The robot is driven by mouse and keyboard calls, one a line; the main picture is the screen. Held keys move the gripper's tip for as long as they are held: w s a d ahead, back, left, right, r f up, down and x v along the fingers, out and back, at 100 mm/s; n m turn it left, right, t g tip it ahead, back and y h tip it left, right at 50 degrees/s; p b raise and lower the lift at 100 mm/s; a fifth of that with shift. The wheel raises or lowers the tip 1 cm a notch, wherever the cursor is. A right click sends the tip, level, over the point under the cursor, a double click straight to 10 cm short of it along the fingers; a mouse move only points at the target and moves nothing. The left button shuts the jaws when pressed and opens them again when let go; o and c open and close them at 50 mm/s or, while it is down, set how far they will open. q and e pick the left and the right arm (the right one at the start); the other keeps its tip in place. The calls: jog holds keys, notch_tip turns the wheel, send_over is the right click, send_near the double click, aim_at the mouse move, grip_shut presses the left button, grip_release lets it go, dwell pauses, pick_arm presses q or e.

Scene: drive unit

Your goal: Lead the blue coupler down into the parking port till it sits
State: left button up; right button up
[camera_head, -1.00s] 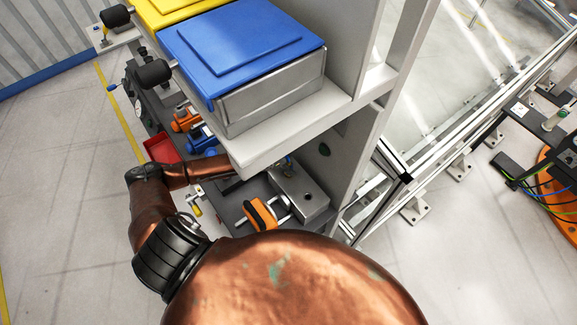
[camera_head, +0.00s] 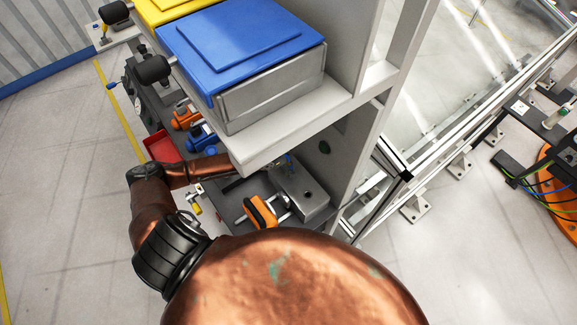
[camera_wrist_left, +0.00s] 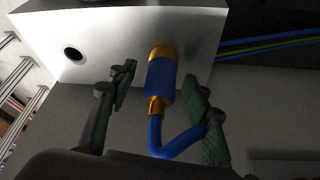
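The blue coupler (camera_wrist_left: 160,82) has gold ends and a blue hose (camera_wrist_left: 178,140) bending away below it. In the left wrist view its upper gold end meets the face of a pale metal block (camera_wrist_left: 115,25); how deep it sits is hard to tell. A dark, empty round port (camera_wrist_left: 73,53) lies to its left in the same face. My left gripper (camera_wrist_left: 160,77) has its fingers on both sides of the coupler with visible gaps, so it is open. In the head view the block (camera_head: 292,184) shows under the shelf, while the shelf hides my left gripper. My right gripper is not in view.
The grey shelf (camera_head: 268,150) with blue (camera_head: 240,45) and yellow (camera_head: 165,8) lidded boxes overhangs the block. An orange-handled part (camera_head: 260,212) stands close to the block. A red tray (camera_head: 163,147) and orange and blue fittings lie left. Open floor is further left.

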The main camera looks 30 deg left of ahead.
pick_arm(q)
jog(key=v, duration=1.2)
